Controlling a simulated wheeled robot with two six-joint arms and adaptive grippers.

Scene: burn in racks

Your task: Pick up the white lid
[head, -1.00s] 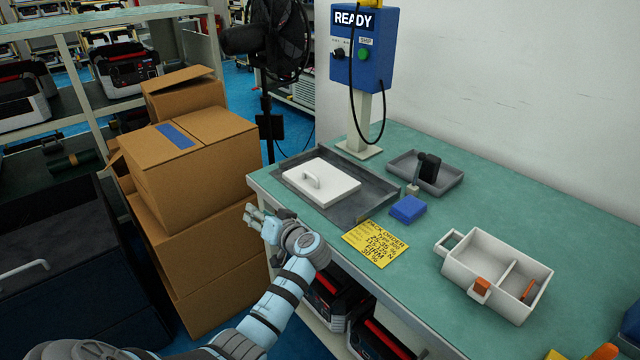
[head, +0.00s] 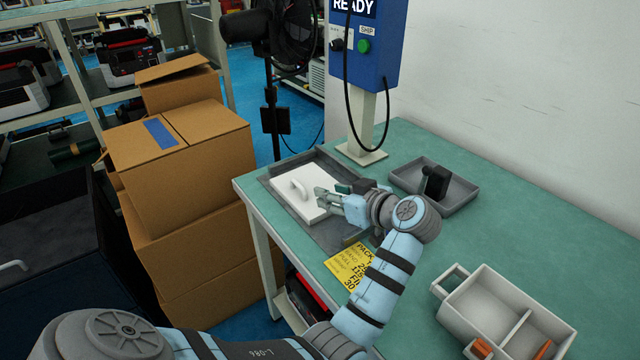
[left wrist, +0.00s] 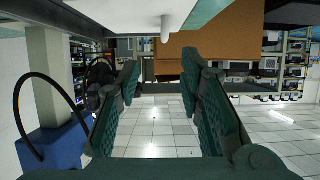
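The white lid (head: 291,205) lies flat in a dark grey tray (head: 330,236) at the near left end of the green bench. A white handle (head: 300,189) arches up from its top. My left gripper (head: 320,199) is over the lid's right part, with its fingers pointing left toward the handle. In the left wrist view its two fingers (left wrist: 158,85) are spread apart with nothing between them. The lid (left wrist: 130,12) and its handle (left wrist: 165,28) show upside down at the top of that view, beyond the fingertips. My right gripper is out of view.
A small grey tray (head: 460,193) with a black tool, a white two-part box (head: 483,302) and a blue control box (head: 371,50) on a post are nearby. Cardboard boxes (head: 180,160) stand left of the bench.

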